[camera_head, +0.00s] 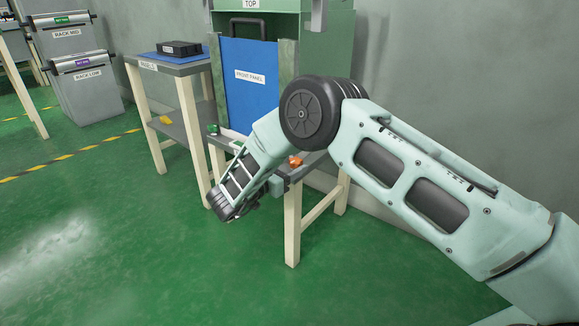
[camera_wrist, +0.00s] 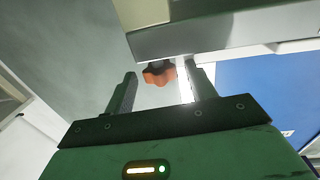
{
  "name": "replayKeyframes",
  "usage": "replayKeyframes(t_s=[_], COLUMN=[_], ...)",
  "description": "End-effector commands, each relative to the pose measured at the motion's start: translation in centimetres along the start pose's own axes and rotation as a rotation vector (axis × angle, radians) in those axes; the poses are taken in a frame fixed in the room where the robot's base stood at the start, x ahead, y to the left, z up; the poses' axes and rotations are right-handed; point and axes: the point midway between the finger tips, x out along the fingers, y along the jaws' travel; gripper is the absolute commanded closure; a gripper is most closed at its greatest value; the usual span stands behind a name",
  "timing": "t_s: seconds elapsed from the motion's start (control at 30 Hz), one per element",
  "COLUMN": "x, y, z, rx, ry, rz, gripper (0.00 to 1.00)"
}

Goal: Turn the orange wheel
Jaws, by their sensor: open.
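The orange wheel (camera_head: 295,161) is a small lobed knob at the front of the green cabinet's bench, just right of my forearm in the head view. In the wrist view the orange wheel (camera_wrist: 159,73) shows beyond and between the two fingertips, under a grey ledge (camera_wrist: 200,34). My gripper (camera_wrist: 158,85) is open, with one finger on each side of the wheel's outline. I cannot tell whether either finger touches it. In the head view my arm hides the gripper's fingers.
A blue front panel (camera_head: 247,80) stands in the green cabinet (camera_head: 329,50). A green knob (camera_head: 213,129) sits left of my forearm. A side table (camera_head: 172,67) holds a black box (camera_head: 179,48). Grey rack bins (camera_head: 83,75) stand at the far left. The green floor in front is clear.

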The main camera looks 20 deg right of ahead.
Motion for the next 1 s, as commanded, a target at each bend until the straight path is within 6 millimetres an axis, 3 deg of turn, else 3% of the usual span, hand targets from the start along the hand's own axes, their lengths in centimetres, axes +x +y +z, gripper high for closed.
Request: replayKeyframes(t_s=[0.23, 0.7, 1.0], x=[-2.1, -12.9, -16.9], y=[-0.1, 0.0, 0.0], z=[-0.3, -0.2, 0.0], rx=[0.001, -0.001, 0.000], ry=[-0.001, -0.001, -0.001], rz=[-0.004, -0.003, 0.000], gripper=[0.44, 0.44, 0.44])
